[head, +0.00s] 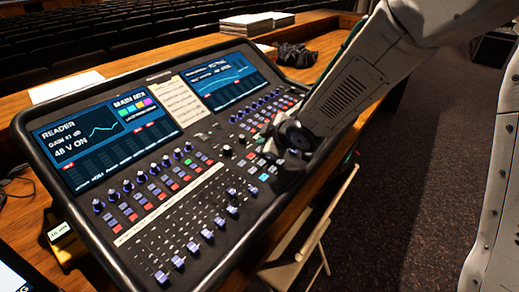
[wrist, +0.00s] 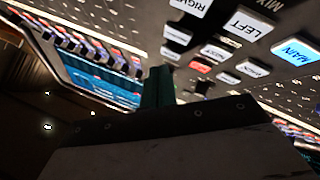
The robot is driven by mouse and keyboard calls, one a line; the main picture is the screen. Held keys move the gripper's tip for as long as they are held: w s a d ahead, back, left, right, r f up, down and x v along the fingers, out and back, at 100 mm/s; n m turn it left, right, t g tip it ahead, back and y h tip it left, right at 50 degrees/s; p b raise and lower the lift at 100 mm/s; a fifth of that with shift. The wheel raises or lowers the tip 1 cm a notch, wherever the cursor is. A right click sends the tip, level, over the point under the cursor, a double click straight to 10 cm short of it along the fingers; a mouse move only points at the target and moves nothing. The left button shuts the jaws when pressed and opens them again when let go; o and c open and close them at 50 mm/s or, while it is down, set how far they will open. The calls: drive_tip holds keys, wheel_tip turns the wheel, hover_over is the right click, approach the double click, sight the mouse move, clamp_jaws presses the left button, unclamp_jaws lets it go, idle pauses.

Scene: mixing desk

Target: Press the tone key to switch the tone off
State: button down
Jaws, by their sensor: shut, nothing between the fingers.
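The mixing desk (head: 122,187) fills the left and middle of the head view. My gripper (head: 266,131) is low over its right part, fingers shut and empty. In the wrist view the teal fingertips (wrist: 158,88) point at a group of keys. A small key there glows red (wrist: 200,68), just beyond the fingertips; its label is unreadable. I cannot tell which key is the tone key, or whether the fingertips touch one. White keys marked LEFT (wrist: 248,25) and RIGHT (wrist: 190,7) and a blue-lit MAIN key (wrist: 295,51) are nearby.
The desk has a left screen (head: 107,121), a right screen (head: 226,78), and many knobs and faders (head: 178,262) around my gripper. Papers (head: 66,87) lie on the wooden table behind. A black bundle (head: 294,55) lies at the back right. Carpet is open at right.

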drive_tip(key=shift+s+d+r, duration=0.1)
drive_tip(key=shift+r, duration=1.15)
drive_tip(key=shift+s+d+r, duration=0.1)
drive_tip(key=shift+r, duration=1.15)
drive_tip(key=d+f+h, duration=0.1)
drive_tip(key=s+d+f+m+h, duration=0.1)
drive_tip(key=d, duration=0.1)
drive_tip(key=d+f+m+g+h, duration=0.1)
drive_tip(key=d, duration=0.1)
drive_tip(key=shift+s+d+f, duration=0.1)
drive_tip(key=shift+s, duration=0.2)
drive_tip(key=s+d+r+m+g+h, duration=0.35)
drive_tip(key=s+d+m, duration=0.25)
drive_tip(key=s+d, duration=0.4)
drive_tip(key=s+d+r+m+g, duration=0.1)
drive_tip(key=s+d+r+m, duration=0.1)
drive_tip(key=s, duration=0.5)
drive_tip(key=s+d+r+m, duration=0.3)
drive_tip(key=s+d, duration=0.1)
drive_tip(key=s, duration=0.4)
drive_tip(key=s+d+r+m+g, duration=0.1)
drive_tip(key=s+d+r+m, duration=0.1)
drive_tip(key=s, duration=0.5)
drive_tip(key=shift+s+d+r+m+g, duration=0.15)
drive_tip(key=shift+d+r+m+g, duration=0.2)
drive_tip(key=shift+d+r, duration=0.25)
drive_tip(key=shift+a+r+y, duration=0.1)
drive_tip(key=shift+y, duration=0.15)
